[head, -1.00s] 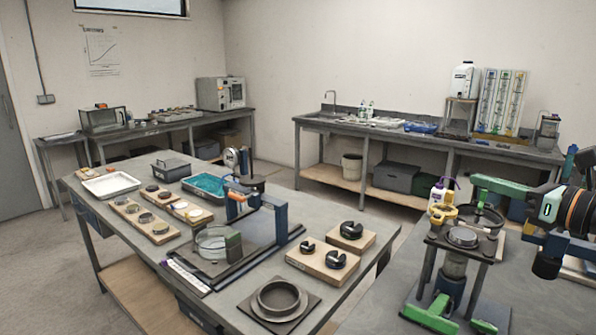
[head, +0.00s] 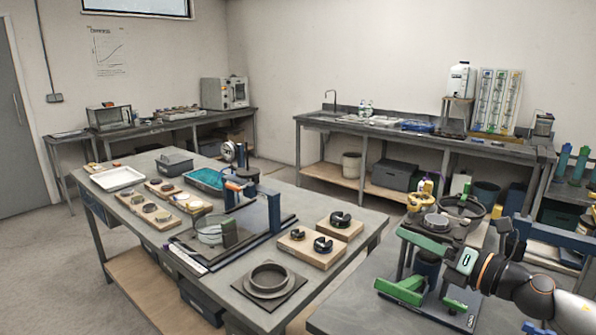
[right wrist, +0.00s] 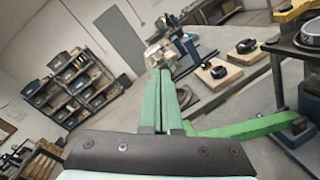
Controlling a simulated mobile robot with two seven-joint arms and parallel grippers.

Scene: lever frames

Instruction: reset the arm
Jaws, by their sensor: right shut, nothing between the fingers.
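My right gripper (head: 402,234) reaches in from the right in the head view, with its long green fingers together and nothing between them. In the right wrist view the shut fingers (right wrist: 158,75) point away from the camera, with no object at their tips. The fingers hide part of this stand. A lever frame with a blue upright (head: 274,212) stands on the left table. My left gripper is not in view.
The left table (head: 355,228) holds wooden blocks with black slotted weights (head: 323,245), a grey ring on a plate (head: 269,279), a glass dish (head: 211,233) and trays. Benches line the back walls. Floor between the tables and the back bench is free.

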